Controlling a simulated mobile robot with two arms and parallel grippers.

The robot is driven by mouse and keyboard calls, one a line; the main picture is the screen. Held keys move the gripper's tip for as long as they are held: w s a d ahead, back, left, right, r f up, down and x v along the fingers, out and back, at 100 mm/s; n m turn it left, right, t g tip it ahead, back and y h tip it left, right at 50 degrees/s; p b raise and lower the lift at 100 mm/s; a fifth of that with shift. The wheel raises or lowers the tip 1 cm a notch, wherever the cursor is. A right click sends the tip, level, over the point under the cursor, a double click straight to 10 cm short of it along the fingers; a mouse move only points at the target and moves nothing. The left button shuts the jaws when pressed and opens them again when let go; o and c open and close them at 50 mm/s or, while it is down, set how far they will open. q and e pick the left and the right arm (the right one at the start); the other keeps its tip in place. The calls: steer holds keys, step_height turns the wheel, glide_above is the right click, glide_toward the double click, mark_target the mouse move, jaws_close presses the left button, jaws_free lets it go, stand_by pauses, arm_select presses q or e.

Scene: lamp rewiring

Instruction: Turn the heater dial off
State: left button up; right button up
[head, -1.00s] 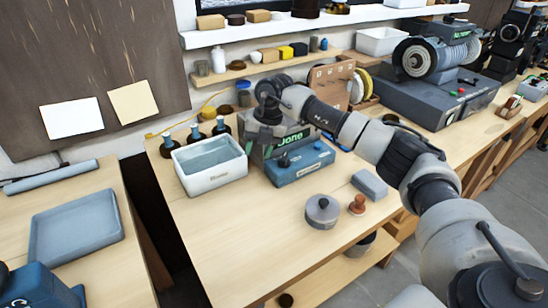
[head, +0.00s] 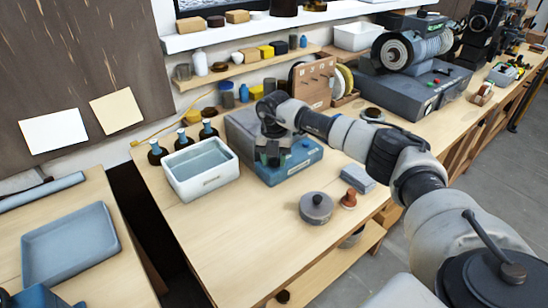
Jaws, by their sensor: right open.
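A low blue box (head: 299,165), which appears to be the heater, sits on the workbench right of a white tub. My right gripper (head: 273,158) points down over the left part of its top. Its two dark fingers are apart with nothing seen between them. The dial is not clear in the head view now; the gripper covers that part of the box. I cannot tell whether the fingers touch the box. My left gripper is not in view.
A white tub (head: 200,179) and several dark bottles (head: 183,141) stand left of the blue box. A grey box (head: 240,124) is behind it. The front left benchtop is clear.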

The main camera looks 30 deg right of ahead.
steer(key=shift+f, duration=0.25)
jaws_close()
steer(key=shift+n, duration=0.3)
steer(key=n, duration=0.1)
steer(key=n+b, duration=0.1)
steer(key=n, duration=0.1)
steer(key=shift+s+d, duration=0.15)
steer(key=shift+d, duration=0.2)
steer(key=shift+d+n+b, duration=0.2)
steer(key=shift+n+b, duration=0.2)
steer(key=shift+n, duration=0.95)
steer(key=shift+d+n+b, duration=0.2)
steer(key=shift+n+b, duration=0.15)
steer(key=shift+n, duration=1)
